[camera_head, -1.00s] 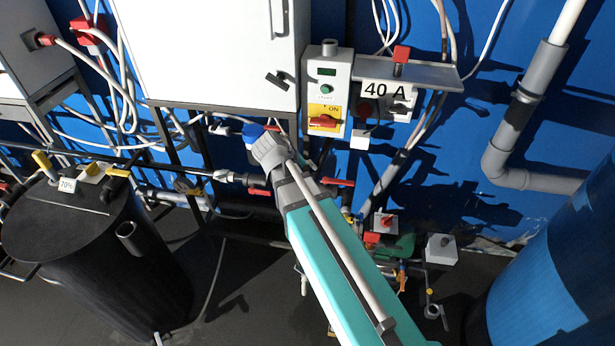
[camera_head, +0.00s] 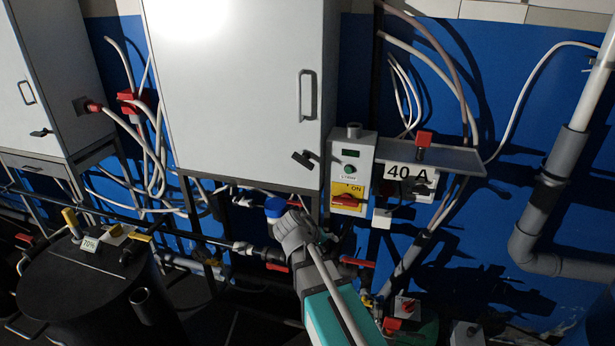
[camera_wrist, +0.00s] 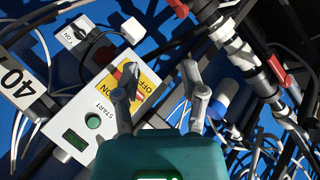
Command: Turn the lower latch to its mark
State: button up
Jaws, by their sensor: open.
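A black latch (camera_head: 303,160) sits low on the right edge of the grey-white cabinet door (camera_head: 235,90), below its bar handle. It is tilted, and I cannot make out a mark beside it. No other latch shows on this door, whose top is cut off. My gripper (camera_wrist: 160,68) is open and empty in the wrist view, with both fingers spread. The left finger is in front of the control box with a START button. The latch does not show in the wrist view. In the head view my wrist is below the cabinet, and the fingers are not clearly visible.
The control box (camera_head: 350,172) with a red switch stands just right of the cabinet. A shelf (camera_head: 450,160) with a "40 A" sign is beyond it. Pipes with red-handled valves run below. A black tank (camera_head: 95,285) stands at lower left.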

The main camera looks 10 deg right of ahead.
jog(key=w+a+r+n+t+h+p, duration=0.1)
jog(key=w+a+r+t+h, duration=0.1)
jog(key=w+r+t, duration=0.5)
jog(key=n+t+y, duration=0.2)
jog(key=n+t, duration=0.2)
jog(key=t, duration=0.1)
send_near(302, 164)
jog(key=v, duration=0.2)
jog(key=shift+s+a+p, duration=0.2)
jog(key=shift+a+p, duration=0.1)
jog(key=shift+p, duration=0.1)
jog(key=shift+w, duration=0.1)
jog(key=x, duration=1.3)
jog(key=shift+w+d, duration=0.2)
jog(key=shift+d, duration=0.1)
grip_shut()
